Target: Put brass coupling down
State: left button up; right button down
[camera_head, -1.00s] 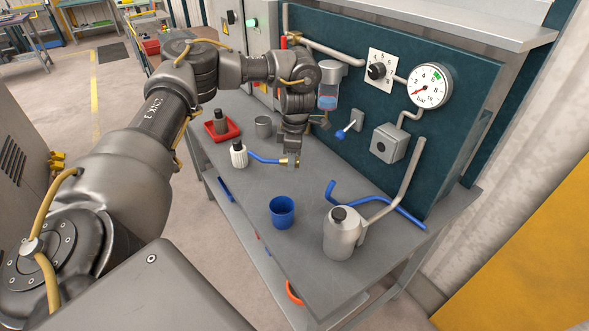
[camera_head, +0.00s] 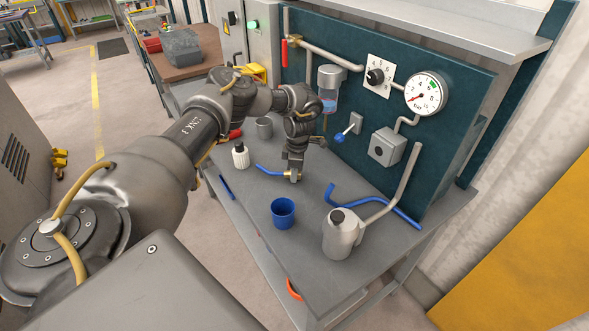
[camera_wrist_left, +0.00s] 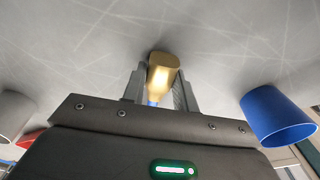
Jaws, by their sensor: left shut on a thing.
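The brass coupling (camera_wrist_left: 163,70) is between the two fingers of my left gripper (camera_wrist_left: 161,88) in the left wrist view. A blue hose (camera_head: 268,170) runs left from it in the head view; a bit of blue shows below the brass in the wrist view. In the head view my left gripper (camera_head: 293,177) points down, low over the grey bench top (camera_head: 240,205). It is shut on the coupling, which is mostly covered there. I cannot tell whether the coupling touches the bench. My right gripper is not in view.
A blue cup (camera_head: 283,213) stands in front of the gripper. A grey can with a spout (camera_head: 340,236) stands at the right, near another blue hose (camera_head: 385,208). A white bottle (camera_head: 240,156) and a grey cup (camera_head: 264,128) stand behind. A teal panel (camera_head: 440,150) backs the bench.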

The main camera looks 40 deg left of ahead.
pick_arm(q)
jog(key=shift+f, duration=0.25)
jog(key=o, duration=0.5)
jog(key=shift+f+b, duration=0.1)
jog(key=shift+b, duration=0.2)
jog(key=shift+c, duration=0.2)
jog(key=o, duration=0.5)
jog(key=shift+c, duration=0.2)
